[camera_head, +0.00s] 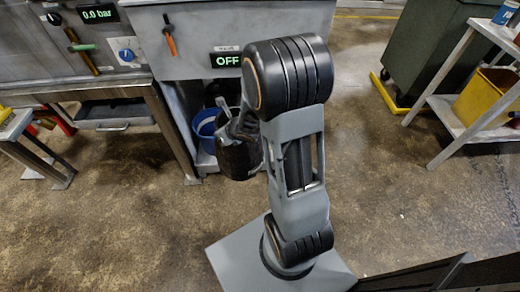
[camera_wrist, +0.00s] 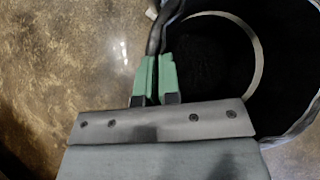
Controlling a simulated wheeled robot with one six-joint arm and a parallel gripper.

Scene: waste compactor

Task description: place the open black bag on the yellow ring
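My gripper (camera_wrist: 156,75) has green fingertips close together, pinching the folded edge of the black bag (camera_wrist: 195,60) in the wrist view. The bag's wide round mouth is open beside the fingers, dark inside, with a pale curved band (camera_wrist: 258,62) along its right. In the head view the black bag (camera_head: 238,158) hangs below my gripper (camera_head: 240,128), left of my arm and above the floor. My fingertips are hard to make out there. I cannot make out a yellow ring in either view.
A grey machine (camera_head: 240,40) with an "OFF" display stands at the back. A blue bucket (camera_head: 206,124) is under it, behind the bag. A steel table (camera_head: 100,92) stands left. At right are a green bin (camera_head: 425,50) on a yellow base and a shelf (camera_head: 470,128). The floor front-left is clear.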

